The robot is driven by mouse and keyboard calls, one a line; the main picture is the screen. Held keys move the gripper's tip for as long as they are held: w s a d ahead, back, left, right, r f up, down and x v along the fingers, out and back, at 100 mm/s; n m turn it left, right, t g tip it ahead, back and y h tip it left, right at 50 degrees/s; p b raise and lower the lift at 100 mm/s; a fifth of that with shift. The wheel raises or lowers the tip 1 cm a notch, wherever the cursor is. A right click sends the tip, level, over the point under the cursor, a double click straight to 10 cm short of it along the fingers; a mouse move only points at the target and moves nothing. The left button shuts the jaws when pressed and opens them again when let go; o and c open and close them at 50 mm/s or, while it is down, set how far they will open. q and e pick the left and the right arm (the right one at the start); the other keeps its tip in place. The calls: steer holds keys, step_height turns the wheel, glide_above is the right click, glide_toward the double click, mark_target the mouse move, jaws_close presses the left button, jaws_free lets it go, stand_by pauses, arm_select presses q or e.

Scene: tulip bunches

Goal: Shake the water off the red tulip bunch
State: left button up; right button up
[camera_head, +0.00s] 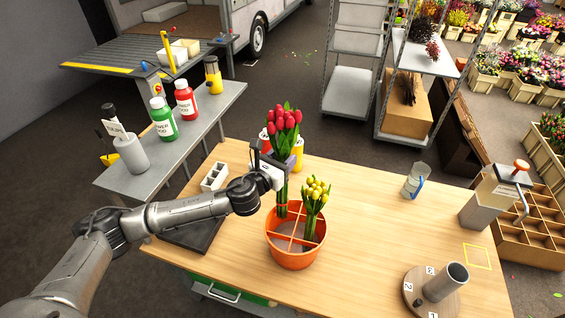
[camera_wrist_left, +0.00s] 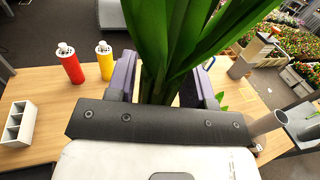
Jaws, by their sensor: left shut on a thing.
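The red tulip bunch (camera_head: 284,119) is upright, with red heads and long green stems. My left gripper (camera_head: 284,166) is shut on its upper stems; the leaves (camera_wrist_left: 168,40) fill the middle of the left wrist view between the purple fingers. The stem ends are at the back left of the round orange bucket (camera_head: 297,260). I cannot tell whether they are inside it or just above it. The bucket has crossed orange dividers. A yellow tulip bunch (camera_head: 314,205) stands in its right part. My right gripper is not in view.
Red (camera_wrist_left: 70,62) and yellow (camera_wrist_left: 104,60) bottles stand behind the bunch. A white divided holder (camera_head: 214,177) is at the table's left. A glass-like cup (camera_head: 413,181), a grey crank device (camera_head: 490,200) and a round base with a metal tube (camera_head: 445,282) are at right. The table's middle right is clear.

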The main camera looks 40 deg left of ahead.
mark_target(277, 156)
arm_select(q)
steer(key=shift+w+a+f, duration=0.25)
steer(key=shift+a+f, duration=0.05)
steer(key=shift+f, duration=0.1)
steer(key=shift+s+d+r, duration=0.1)
steer(key=shift+r, duration=0.05)
steer(key=r, duration=0.3)
steer(key=shift+s+d+r, duration=0.2)
steer(key=shift+d+r, duration=0.05)
steer(key=shift+r, duration=0.05)
steer(key=f, duration=0.4)
steer(key=shift+w+a+f, duration=0.3)
steer(key=shift+w+a, duration=0.05)
steer(key=shift+a, duration=0.05)
steer(key=r, duration=0.4)
steer(key=shift+s+d, duration=0.35)
steer(key=shift+d, duration=0.05)
steer(key=shift+w+a+f, duration=0.1)
steer(key=shift+w, duration=0.05)
steer(key=f, duration=0.3)
steer(key=shift+w+a+f, duration=0.2)
steer(key=shift+a+f, duration=0.1)
steer(key=shift+a, duration=0.05)
steer(key=shift+s+d, duration=0.15)
steer(key=shift+d+f, duration=0.15)
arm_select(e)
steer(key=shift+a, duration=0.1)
